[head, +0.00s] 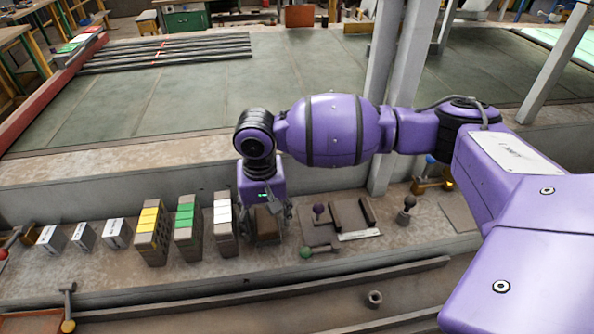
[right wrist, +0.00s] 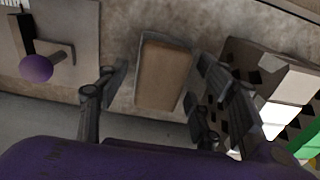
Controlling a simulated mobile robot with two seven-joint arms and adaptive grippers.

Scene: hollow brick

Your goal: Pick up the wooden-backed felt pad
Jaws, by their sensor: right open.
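The wooden-backed felt pad looks like a brown block with a paler edge (right wrist: 163,76); it lies on the ledge between my right gripper's spread fingers in the right wrist view. My right gripper (right wrist: 160,72) is open, with one finger on each side of the block and gaps visible. In the head view the right gripper (head: 268,218) points down over the brown block (head: 265,226), which its fingers partly hide. I cannot tell the exact height of the fingertips above the ledge. My left gripper does not show.
A hollow brick with a white top (head: 224,220) stands close on the left of the gripper. Green-topped (head: 188,225) and yellow-topped (head: 152,232) bricks stand farther left. A plate with a purple knob (right wrist: 36,68) and a dark U-shaped fixture (head: 352,217) lie to the right.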

